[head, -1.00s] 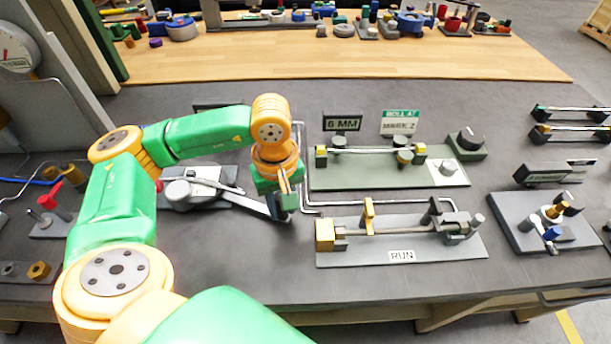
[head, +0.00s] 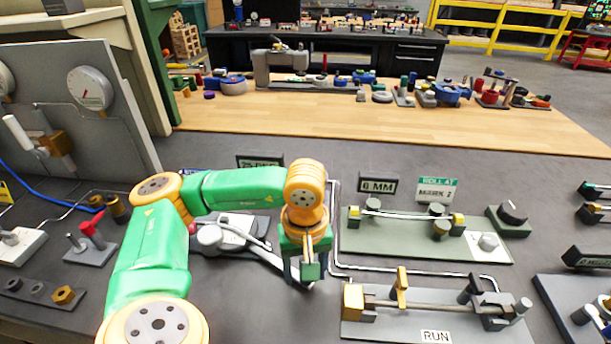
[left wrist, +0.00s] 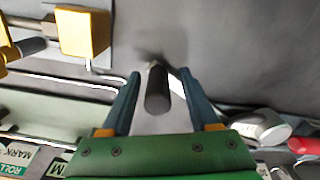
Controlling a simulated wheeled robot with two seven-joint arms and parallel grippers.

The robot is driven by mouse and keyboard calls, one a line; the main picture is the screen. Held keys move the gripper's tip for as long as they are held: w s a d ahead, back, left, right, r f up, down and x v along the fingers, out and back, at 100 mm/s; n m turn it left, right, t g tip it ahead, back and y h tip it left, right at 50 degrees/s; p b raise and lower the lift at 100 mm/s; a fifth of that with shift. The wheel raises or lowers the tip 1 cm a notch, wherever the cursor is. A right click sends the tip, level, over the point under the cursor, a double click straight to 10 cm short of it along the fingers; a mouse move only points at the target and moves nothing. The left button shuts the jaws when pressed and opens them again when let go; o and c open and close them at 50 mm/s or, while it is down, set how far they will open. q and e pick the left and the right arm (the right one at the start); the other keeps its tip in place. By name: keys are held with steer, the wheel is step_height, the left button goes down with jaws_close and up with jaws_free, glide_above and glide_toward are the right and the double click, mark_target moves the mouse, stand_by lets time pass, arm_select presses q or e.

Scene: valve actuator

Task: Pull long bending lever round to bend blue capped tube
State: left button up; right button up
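The bender (head: 222,234) is a grey fixture on the dark bench, left of my left gripper. Its long lever (head: 268,256) reaches right and toward me, ending under the gripper. My left gripper (head: 304,277) points down over the lever's end. In the left wrist view, the lever's dark upright grip (left wrist: 157,92) stands between the two blue-grey fingers (left wrist: 160,88), with a gap on each side, so the gripper is open around it. The blue capped tube cannot be made out; my arm and gripper hide part of the bender. My right gripper is not in view.
Right of the gripper are a bent steel tube (head: 333,225), a green "6 MM" fixture plate (head: 385,240) and the grey "RUN" fixture (head: 385,329). A gauge panel (head: 110,120) stands at left. Bare bench lies in front of the gripper.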

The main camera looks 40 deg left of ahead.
arm_select(q)
step_height(320, 180, up, 7)
steer(key=shift+r, duration=0.1)
stand_by(0.5)
